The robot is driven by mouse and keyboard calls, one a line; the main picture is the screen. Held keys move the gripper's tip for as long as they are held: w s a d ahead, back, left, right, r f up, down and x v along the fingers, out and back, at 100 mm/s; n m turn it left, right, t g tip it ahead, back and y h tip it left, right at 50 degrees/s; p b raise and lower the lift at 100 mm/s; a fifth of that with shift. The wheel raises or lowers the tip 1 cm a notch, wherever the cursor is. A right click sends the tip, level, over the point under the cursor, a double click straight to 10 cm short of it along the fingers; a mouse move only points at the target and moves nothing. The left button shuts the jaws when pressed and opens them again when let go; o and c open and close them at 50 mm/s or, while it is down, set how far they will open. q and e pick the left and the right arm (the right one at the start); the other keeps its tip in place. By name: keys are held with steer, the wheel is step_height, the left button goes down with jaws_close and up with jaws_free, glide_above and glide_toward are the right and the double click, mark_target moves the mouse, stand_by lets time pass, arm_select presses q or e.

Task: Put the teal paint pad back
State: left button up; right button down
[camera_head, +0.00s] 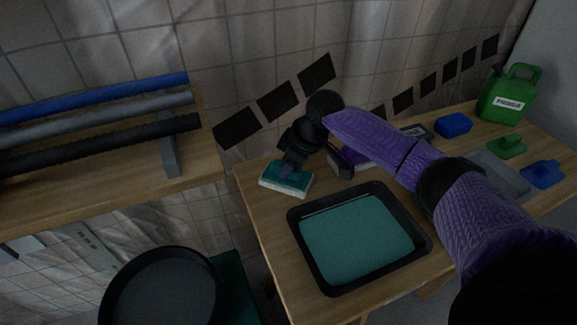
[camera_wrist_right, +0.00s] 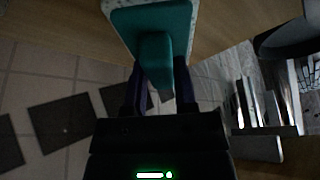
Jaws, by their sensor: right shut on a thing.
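The teal paint pad (camera_head: 288,176) has a teal top and a pale base. It is at the left back corner of the wooden table, behind the tray of teal paint (camera_head: 357,236). My right gripper (camera_head: 291,163) reaches down to it from above and is shut on its handle. In the right wrist view the pad (camera_wrist_right: 152,22) shows with its handle between the fingers of my right gripper (camera_wrist_right: 160,82). I cannot tell whether the pad's base touches the table. My left gripper is not in view.
A black round pan (camera_head: 160,290) is at the lower left. A shelf (camera_head: 110,200) with blue, grey and black rolls stands at the left. A green can (camera_head: 510,95), a blue block (camera_head: 453,124), green (camera_head: 506,147) and blue (camera_head: 543,174) pads are at the right.

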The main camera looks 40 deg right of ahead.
steer(key=shift+f, duration=0.1)
steer(key=shift+c, duration=2)
jaws_free()
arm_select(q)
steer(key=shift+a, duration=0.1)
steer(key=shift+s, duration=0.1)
arm_select(e)
steer(key=shift+r, duration=0.4)
arm_select(q)
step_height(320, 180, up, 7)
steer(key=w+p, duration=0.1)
steer(key=p, duration=0.6)
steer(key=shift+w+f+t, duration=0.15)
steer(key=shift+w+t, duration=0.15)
arm_select(e)
steer(key=v, duration=1.1)
steer(key=shift+s+r, duration=0.15)
steer(key=shift+r, duration=0.05)
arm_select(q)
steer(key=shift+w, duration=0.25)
arm_select(e)
steer(key=shift+d, duration=0.1)
